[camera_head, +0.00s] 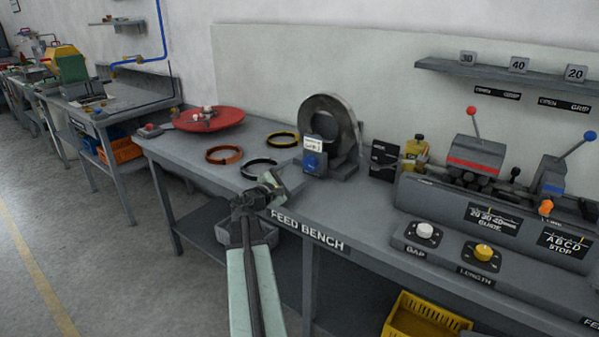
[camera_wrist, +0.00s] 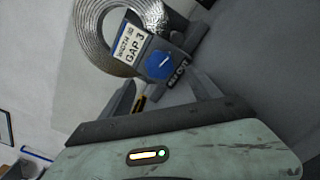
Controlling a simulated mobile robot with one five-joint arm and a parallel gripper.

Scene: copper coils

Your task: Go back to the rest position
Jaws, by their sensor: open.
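My gripper (camera_head: 272,188) is over the front edge of the feed bench (camera_head: 185,149), its arm reaching up from the bottom of the head view. In the wrist view my gripper (camera_wrist: 172,95) shows two fingers apart with nothing held between them. Beyond them stands a grey metal coil (camera_wrist: 88,35) with a label reading GAP 3 and a blue knob (camera_wrist: 160,65). The same coil (camera_head: 347,120) stands upright at the back of the bench in the head view.
A red turntable (camera_head: 210,119) is at the left. A machine with levers (camera_head: 473,154) and dials stands at the right. A yellow crate (camera_head: 426,318) is below. Floor at left is clear.

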